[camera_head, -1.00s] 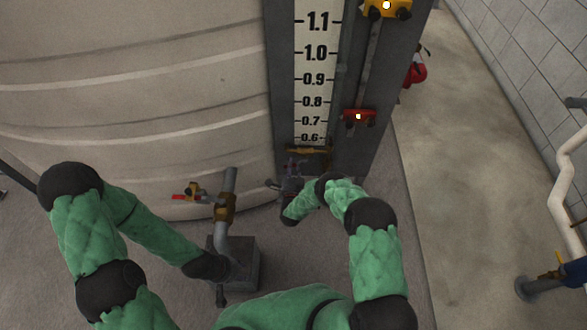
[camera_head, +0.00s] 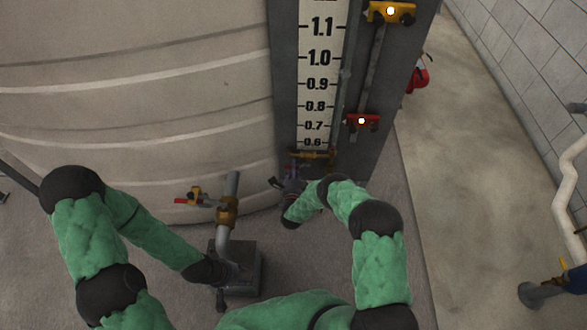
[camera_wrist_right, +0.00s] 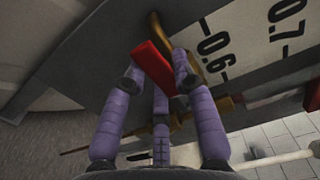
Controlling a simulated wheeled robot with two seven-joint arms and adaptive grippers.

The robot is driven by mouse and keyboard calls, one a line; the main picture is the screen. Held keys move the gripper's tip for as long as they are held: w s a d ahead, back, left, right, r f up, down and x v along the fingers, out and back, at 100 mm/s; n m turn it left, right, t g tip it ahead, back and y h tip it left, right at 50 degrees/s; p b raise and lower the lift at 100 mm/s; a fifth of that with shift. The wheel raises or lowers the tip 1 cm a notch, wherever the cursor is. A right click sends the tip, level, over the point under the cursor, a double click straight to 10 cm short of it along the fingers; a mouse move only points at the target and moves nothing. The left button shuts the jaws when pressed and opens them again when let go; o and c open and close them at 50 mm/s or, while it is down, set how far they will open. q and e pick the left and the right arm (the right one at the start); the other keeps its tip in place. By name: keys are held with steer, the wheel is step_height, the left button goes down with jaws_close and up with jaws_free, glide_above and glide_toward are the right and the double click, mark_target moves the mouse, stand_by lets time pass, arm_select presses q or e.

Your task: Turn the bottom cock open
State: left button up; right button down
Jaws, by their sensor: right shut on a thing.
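The bottom cock (camera_head: 312,155) is a brass fitting at the foot of the level gauge, just under the 0.6 mark. Its red lever (camera_wrist_right: 153,66) shows in the right wrist view, beside a curved brass part (camera_wrist_right: 187,55). My right gripper (camera_head: 290,178) is at the cock, and its purple fingers also show in the right wrist view (camera_wrist_right: 158,80). They are shut around the red lever, with fingers on both sides. In the head view the gripper largely hides the lever. My left gripper (camera_head: 221,298) hangs low beside a grey block, too dark and small to read.
A grey pipe with a brass valve (camera_head: 227,211) and red handle (camera_head: 182,200) rises from a dark block (camera_head: 243,262) between my arms. The large tank (camera_head: 130,90) stands behind. Red (camera_head: 362,121) and yellow (camera_head: 391,12) lit fittings sit on the gauge's right.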

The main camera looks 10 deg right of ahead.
steer(key=c, duration=1)
jaws_free()
steer(key=shift+o, duration=0.2)
steer(key=v, duration=1.2)
